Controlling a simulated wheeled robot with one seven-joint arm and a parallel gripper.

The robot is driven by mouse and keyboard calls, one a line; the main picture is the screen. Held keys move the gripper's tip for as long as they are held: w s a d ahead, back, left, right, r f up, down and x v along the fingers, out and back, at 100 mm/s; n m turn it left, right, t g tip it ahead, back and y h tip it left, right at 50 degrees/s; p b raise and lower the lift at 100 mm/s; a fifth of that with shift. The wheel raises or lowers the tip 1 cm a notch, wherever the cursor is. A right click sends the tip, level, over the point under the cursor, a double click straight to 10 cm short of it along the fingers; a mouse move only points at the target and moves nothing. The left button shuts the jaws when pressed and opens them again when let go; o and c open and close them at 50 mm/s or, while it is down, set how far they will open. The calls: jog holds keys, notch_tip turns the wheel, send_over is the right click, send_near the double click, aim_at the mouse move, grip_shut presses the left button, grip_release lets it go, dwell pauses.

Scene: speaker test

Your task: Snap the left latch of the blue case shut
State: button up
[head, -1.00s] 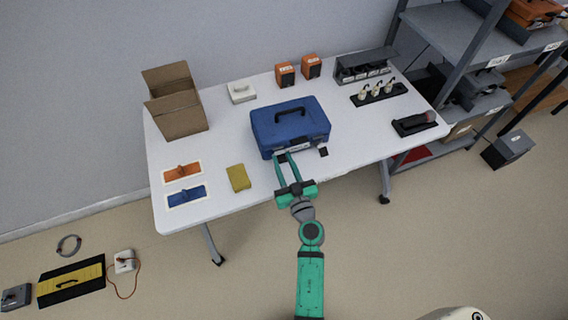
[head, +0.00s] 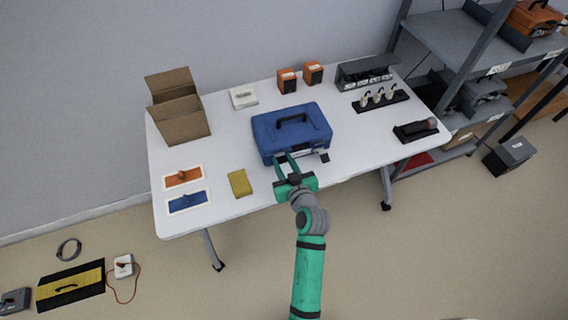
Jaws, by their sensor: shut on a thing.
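The blue case (head: 291,126) lies closed on the white table, its dark handle on top of the lid and its front facing me. My gripper (head: 286,158) is at the left part of the case's front, where the left latch is. Its two green fingers reach to the case front and are shut on the left latch, which they largely hide. I cannot tell the latch's exact position. A small dark piece (head: 324,156), seemingly the right latch, sticks out at the right of the case's front.
A yellow block (head: 239,183) and two framed panels, orange (head: 183,177) and blue (head: 188,201), lie left of the case. A cardboard box (head: 181,122) stands farther back. A black strip with pale pieces (head: 380,100) is at right. Table between is clear.

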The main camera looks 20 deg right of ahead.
jog(key=shift+w+d+r+g, duration=0.1)
jog(key=shift+w+g, duration=0.05)
jog(key=shift+g, duration=0.15)
dwell(0.4)
jog(key=o, duration=0.9)
jog(key=v, duration=1)
jog(key=shift+s+r, duration=0.2)
jog(key=shift+s, duration=0.15)
